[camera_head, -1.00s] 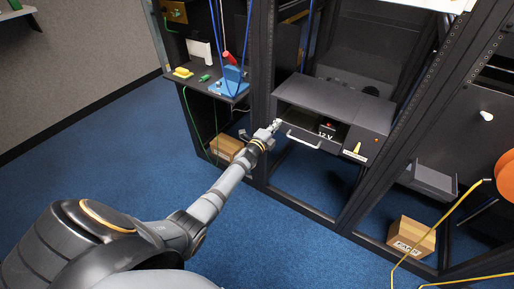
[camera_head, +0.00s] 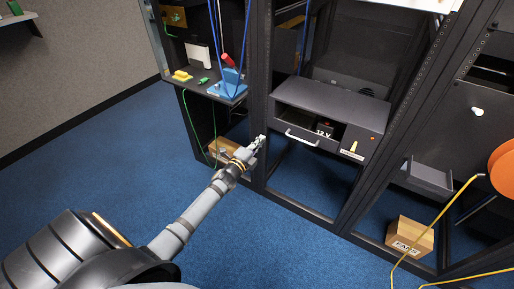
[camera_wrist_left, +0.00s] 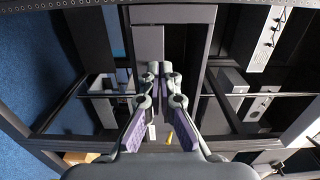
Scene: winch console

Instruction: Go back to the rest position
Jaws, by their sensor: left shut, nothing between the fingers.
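My left gripper (camera_head: 258,144) is shut and empty. It is in free air in front of the rack, left of and apart from the pale handle (camera_head: 301,138) of the open drawer in the dark console (camera_head: 330,107). A battery marked 12 V (camera_head: 324,130) sits inside the drawer. In the left wrist view the left gripper's fingertips (camera_wrist_left: 160,70) are together with nothing between them. My right gripper is not in view.
A side shelf (camera_head: 205,86) holds a blue device (camera_head: 229,86) and a yellow item (camera_head: 182,75). Blue cables hang above it. A cardboard box (camera_head: 409,236) stands at the lower right, near an orange reel (camera_head: 504,170) with yellow cable. Blue floor (camera_head: 100,130) is clear at the left.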

